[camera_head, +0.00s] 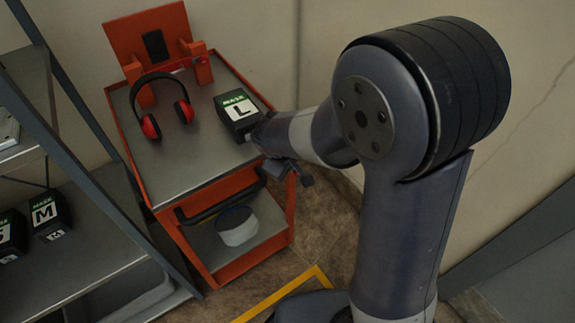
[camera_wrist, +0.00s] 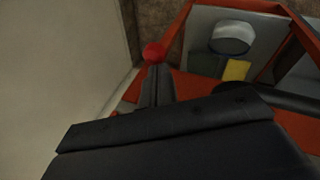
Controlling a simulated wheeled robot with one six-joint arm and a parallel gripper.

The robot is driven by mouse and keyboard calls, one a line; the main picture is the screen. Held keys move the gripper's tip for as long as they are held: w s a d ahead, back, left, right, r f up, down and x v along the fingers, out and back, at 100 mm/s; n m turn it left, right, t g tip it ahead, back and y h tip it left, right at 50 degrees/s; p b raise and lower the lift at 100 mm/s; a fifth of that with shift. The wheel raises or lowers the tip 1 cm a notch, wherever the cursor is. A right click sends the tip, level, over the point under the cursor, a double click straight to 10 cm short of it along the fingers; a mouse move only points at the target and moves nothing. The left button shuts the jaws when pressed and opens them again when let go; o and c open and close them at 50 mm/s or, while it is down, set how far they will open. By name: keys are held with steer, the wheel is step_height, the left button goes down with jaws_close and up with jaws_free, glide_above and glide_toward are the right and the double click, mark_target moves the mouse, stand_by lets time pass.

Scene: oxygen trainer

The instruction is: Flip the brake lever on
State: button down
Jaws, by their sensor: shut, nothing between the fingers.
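A round red knob (camera_wrist: 153,52), which looks like the end of the brake lever, shows in the wrist view near the cart's corner. The rest of the lever cannot be made out. My gripper (camera_wrist: 155,68) is shut and empty, its dark fingers pointing at the knob. The knob appears just beyond the fingertips; I cannot tell whether they touch. In the head view my arm reaches to the right edge of the orange cart (camera_head: 178,180), and the knob is not visible there.
On the cart top are red headphones (camera_head: 152,122) and a MASK L box (camera_head: 238,116) close to my wrist. A white round item (camera_head: 237,228) sits on the lower shelf. A grey rack with an M box (camera_head: 46,214) stands left. The wall is close behind the cart.

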steer(key=f+t+y+b, duration=0.1)
steer(key=t+b, duration=0.1)
steer(key=b, duration=0.5)
steer(key=s+d+f+t+y+b, duration=0.1)
steer(key=f+b, duration=0.1)
steer(key=b, duration=0.5)
steer(key=s+f+m+t+y+b, duration=0.1)
steer(key=f+t+b, duration=0.1)
steer(key=b, duration=0.5)
steer(key=shift+d+f+t, duration=0.15)
steer(key=shift+f+t, duration=0.1)
steer(key=shift+t, duration=0.05)
steer(key=shift+f+b, duration=0.15)
steer(key=shift+b, duration=0.4)
